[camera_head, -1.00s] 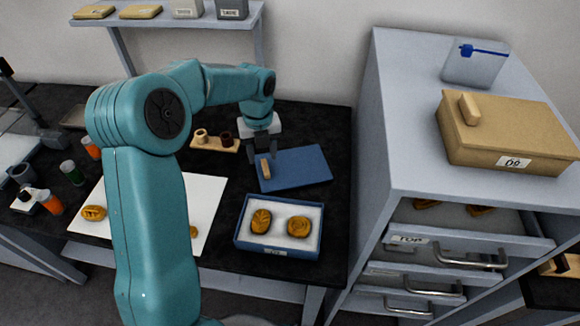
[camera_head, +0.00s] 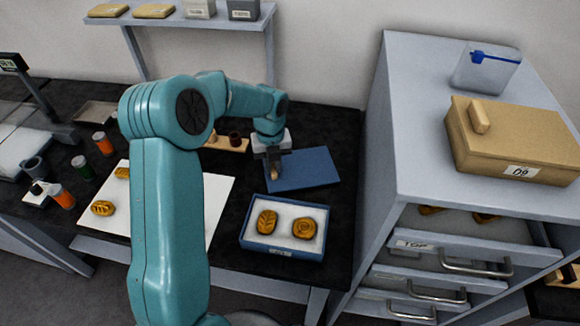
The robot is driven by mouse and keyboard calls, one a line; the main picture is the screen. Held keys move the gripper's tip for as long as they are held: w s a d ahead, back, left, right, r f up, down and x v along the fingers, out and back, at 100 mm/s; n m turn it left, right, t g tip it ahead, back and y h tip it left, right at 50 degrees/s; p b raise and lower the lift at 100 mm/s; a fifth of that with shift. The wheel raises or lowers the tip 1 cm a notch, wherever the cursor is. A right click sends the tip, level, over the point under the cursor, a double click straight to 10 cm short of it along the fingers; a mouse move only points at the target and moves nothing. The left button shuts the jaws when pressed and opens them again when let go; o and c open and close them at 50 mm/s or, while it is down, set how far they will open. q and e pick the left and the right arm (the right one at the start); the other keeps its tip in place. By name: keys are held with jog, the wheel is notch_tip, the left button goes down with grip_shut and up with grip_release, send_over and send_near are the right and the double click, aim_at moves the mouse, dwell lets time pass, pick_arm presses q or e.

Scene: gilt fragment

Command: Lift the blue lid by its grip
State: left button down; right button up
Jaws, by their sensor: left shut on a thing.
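The blue lid (camera_head: 312,168) lies flat on the black table, behind an open blue box (camera_head: 283,251). Its light wooden grip (camera_head: 273,173) stands at the lid's left end, partly hidden by my fingers. My left gripper (camera_head: 273,165) points down over that end and is shut on the grip. The lid appears to rest on the table; I see no clear gap under it. The blue box holds two gold pieces (camera_head: 267,222) on white lining. My right gripper is not in view.
A white sheet with gold pieces (camera_head: 102,208) lies left of the box, partly behind my arm. A wooden holder (camera_head: 228,144) stands just left of the lid. A grey cabinet (camera_head: 425,150) with open drawers and a tan box (camera_head: 515,140) rises at right.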

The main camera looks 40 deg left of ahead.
pick_arm(q)
notch_tip(320, 180, up, 26)
jog(key=p, duration=0.7)
